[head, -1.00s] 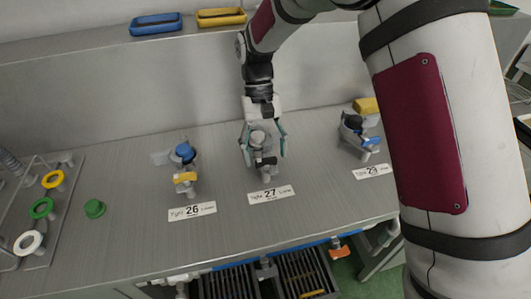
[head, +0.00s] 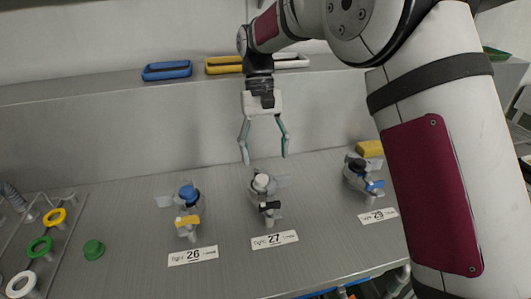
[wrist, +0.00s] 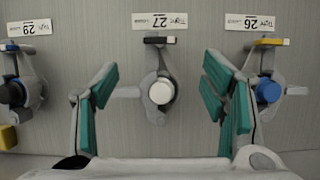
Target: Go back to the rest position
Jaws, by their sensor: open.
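My gripper (head: 265,155) is open and empty. In the head view it hangs fingers down, above and behind the station labelled 27. In the wrist view my gripper (wrist: 163,105) has its teal-padded fingers spread on either side of the white-capped fitting (wrist: 161,92), apart from it. The same white-capped fitting (head: 262,183) stands upright on the grey bench (head: 135,215) with a black-handled lever in front. Nothing lies between the fingertips in the head view.
A blue-capped valve (head: 188,195) stands left at label 26, and a black-capped valve (head: 357,168) right at label 29. A green cap (head: 93,249) and a rack with coloured rings (head: 40,247) are at left. Blue (head: 167,71) and yellow trays (head: 224,65) sit on the shelf behind.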

